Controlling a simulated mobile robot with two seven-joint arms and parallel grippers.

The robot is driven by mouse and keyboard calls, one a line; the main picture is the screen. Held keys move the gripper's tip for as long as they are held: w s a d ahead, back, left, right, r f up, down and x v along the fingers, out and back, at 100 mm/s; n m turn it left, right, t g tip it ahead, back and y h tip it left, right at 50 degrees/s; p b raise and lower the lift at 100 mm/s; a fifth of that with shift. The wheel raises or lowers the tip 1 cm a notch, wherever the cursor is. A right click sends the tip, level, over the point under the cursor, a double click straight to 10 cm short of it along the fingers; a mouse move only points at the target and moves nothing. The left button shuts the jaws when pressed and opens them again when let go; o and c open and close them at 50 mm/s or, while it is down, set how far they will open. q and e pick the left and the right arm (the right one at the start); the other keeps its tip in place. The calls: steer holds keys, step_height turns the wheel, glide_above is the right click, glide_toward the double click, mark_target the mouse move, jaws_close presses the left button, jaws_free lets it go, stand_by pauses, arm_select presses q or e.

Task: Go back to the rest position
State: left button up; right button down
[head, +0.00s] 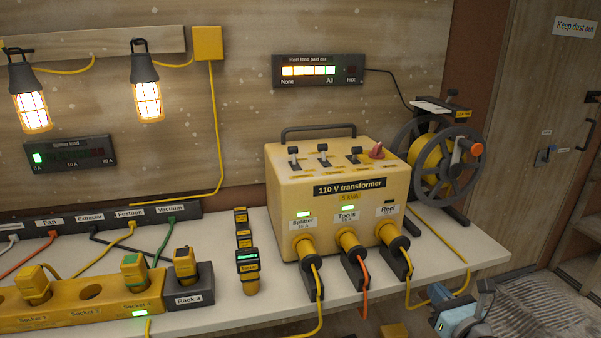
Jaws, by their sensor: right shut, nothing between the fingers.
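My right gripper (446,311) shows small at the bottom right, partly cut off by the lower edge. It is shut and empty, below the front edge of the white bench (220,297) and to the right of the yellow plugs. Its fingertips are hard to make out. My left gripper is not in view. The yellow 110 V transformer (285,186) stands on the bench. Green lights show above Splitter and Tools; the Reel light is dark.
A cable reel (430,160) stands right of the transformer, its yellow cable (447,247) looping down near my right gripper. A door (545,110) is at right.

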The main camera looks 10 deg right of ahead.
steer(key=s+a+f+m+g+y, duration=0.1)
steer(key=s+a+f+m+g, duration=0.3)
steer(key=s+a+f+m, duration=0.9)
steer(key=s+a+f+m+g+y, duration=0.1)
steer(key=s+a+f+m+g, duration=0.4)
steer(key=m, duration=1.5)
arm_select(q)
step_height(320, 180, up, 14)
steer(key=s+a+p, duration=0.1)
steer(key=p, duration=1.7)
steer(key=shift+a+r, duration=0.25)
arm_select(e)
steer(key=s+r+t, duration=0.2)
steer(key=s+r, duration=0.2)
steer(key=r, duration=0.9)
steer(key=shift+a+r+m, duration=0.3)
steer(key=shift+a+r, duration=0.1)
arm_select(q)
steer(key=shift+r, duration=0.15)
arm_select(e)
steer(key=shift+s, duration=0.1)
